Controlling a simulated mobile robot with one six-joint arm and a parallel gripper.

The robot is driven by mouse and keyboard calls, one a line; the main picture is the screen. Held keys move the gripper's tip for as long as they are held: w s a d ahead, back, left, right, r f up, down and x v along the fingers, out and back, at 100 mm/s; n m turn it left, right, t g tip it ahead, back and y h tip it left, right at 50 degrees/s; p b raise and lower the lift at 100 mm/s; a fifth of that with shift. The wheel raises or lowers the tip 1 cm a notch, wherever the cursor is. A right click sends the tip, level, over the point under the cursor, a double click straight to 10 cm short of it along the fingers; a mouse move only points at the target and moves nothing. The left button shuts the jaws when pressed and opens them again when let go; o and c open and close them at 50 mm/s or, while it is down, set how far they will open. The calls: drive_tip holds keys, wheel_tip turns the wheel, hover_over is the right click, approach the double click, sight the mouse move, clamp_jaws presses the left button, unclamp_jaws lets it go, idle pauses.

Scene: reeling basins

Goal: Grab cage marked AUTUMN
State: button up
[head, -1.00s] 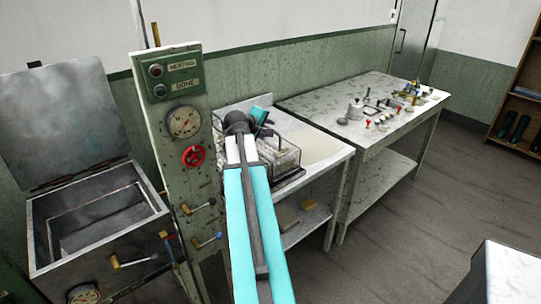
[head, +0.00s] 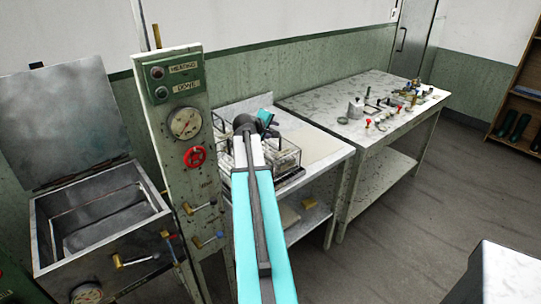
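Clear-sided cages (head: 286,160) with dark frames stand on a small white table behind the control panel, partly hidden by my arm. I cannot read any label on them, so I cannot tell which is marked AUTUMN. My arm reaches forward over this table. My gripper (head: 268,121), a small teal and dark shape at the arm's far end, is above or beside the cages. Its fingers are too small and too hidden to show whether they are open or shut.
An open metal basin (head: 100,215) with a raised lid stands at left. A green control panel (head: 184,150) with a red wheel and levers stands beside it. A long table (head: 345,95) with small parts is at right. A white surface (head: 505,275) stands front right. The floor between is clear.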

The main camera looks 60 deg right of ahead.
sight(275, 141)
drive_tip(key=shift+p+x, duration=0.75)
drive_tip(key=shift+x, duration=1.35)
clamp_jaws()
